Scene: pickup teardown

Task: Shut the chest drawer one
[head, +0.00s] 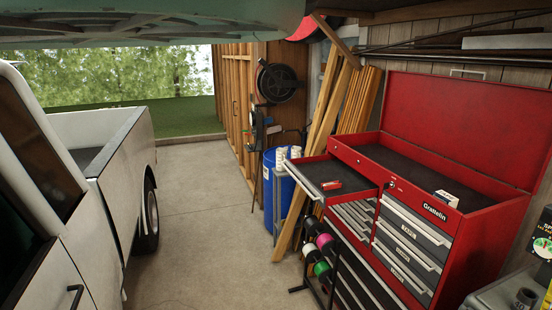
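A red tool chest (475,245) labelled "Gratelin" stands on the right with its lid raised. Its top left drawer (350,174) is pulled well out toward the left. A small red item (331,185) lies in that drawer. The grey-fronted drawers (410,232) on the right side of the chest look closed. My gripper is not in view, so its state and its distance from the drawer do not show.
A spool rack (324,270) stands on the floor close in front of the chest. A blue barrel (272,190) and leaning boards (325,115) are behind the open drawer. A white pickup (125,150) is on the left. The concrete floor (200,235) between is clear.

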